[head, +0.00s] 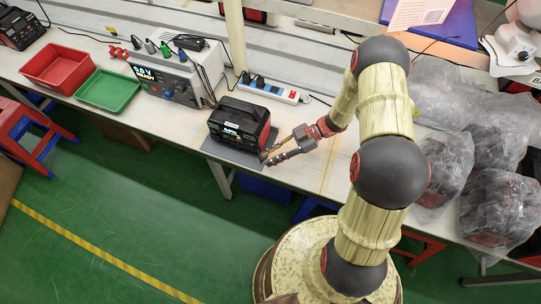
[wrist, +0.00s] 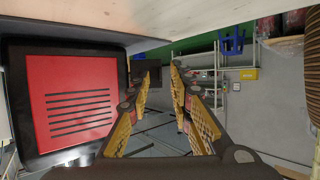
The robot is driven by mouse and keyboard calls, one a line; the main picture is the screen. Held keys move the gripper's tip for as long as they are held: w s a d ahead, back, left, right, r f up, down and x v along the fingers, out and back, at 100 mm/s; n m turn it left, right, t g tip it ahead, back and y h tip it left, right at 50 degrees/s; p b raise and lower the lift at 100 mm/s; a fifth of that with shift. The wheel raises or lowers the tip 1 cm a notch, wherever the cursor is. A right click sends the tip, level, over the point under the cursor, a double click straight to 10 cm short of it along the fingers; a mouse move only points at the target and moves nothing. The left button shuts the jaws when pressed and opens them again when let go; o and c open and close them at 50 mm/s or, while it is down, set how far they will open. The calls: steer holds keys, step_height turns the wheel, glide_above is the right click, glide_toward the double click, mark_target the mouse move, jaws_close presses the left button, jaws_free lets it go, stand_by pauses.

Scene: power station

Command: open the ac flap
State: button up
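The black power station (head: 239,122) stands upright on a dark grey mat (head: 222,151) near the front edge of the bench. Its front bears small lit or printed marks. The wrist view shows its red slotted side panel (wrist: 80,100) close up on the left. I cannot make out the ac flap in either view. My gripper (head: 265,159) is at the right front corner of the power station; I cannot tell whether it touches. In the wrist view my gripper (wrist: 160,76) has its two fingers apart with nothing between them, beside the red panel.
A white power strip (head: 268,90) lies behind the power station. A test unit (head: 168,76) stands to its left, with a green tray (head: 108,91) and a red tray (head: 57,68) beyond. Plastic-wrapped items (head: 494,200) fill the right. Bench is clear just right of my gripper.

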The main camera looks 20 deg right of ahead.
steer(key=v, duration=1.2)
